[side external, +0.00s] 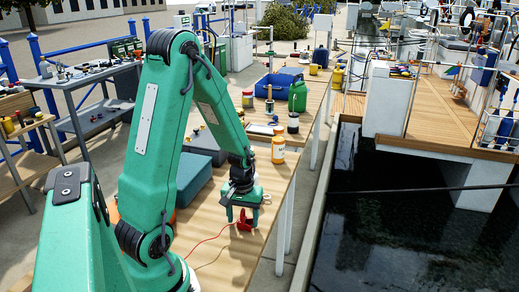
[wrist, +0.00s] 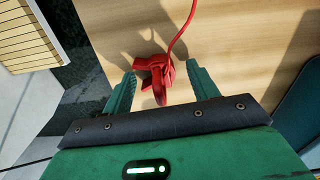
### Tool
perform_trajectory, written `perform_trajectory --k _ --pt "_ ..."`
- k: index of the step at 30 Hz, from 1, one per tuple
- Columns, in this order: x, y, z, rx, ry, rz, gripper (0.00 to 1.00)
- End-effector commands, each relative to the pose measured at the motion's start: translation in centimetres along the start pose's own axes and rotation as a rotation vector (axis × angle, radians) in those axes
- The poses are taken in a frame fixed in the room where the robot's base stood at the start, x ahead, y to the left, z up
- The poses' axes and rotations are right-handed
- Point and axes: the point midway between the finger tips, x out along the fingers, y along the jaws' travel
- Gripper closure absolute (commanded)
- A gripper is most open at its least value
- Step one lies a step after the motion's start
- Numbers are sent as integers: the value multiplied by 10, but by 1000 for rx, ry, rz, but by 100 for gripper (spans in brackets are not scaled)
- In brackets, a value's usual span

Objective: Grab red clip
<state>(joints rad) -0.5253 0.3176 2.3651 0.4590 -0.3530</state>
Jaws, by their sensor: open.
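The red clip (wrist: 155,74) lies on the wooden table (wrist: 240,50) in the wrist view, with a red cable running up from it. My gripper (wrist: 160,84) is open, with one green finger on each side of the clip and a gap to each. The clip's lower end reaches between the fingers. In the side external view the clip (side external: 244,222) shows red just under my gripper (side external: 242,215), partly hidden by it. I cannot tell whether the fingers touch the table.
A teal box (side external: 190,180) stands left of my gripper on the table. The table's edge is close, with dark water (side external: 400,240) beyond to the right. The red cable (side external: 205,243) runs left across the wood.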

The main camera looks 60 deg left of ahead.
Motion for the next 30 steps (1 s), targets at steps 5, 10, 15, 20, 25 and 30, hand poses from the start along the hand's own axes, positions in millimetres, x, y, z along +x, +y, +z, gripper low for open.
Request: perform_trajectory --k 5,10,15,20,25,30 --pt "0 0 0 0 0 0 41" --pt "0 0 0 0 0 0 41" --pt "0 0 0 0 0 0 49" --pt "0 0 0 0 0 0 80" --pt "0 0 0 0 0 0 89" --pt "0 0 0 0 0 0 89"
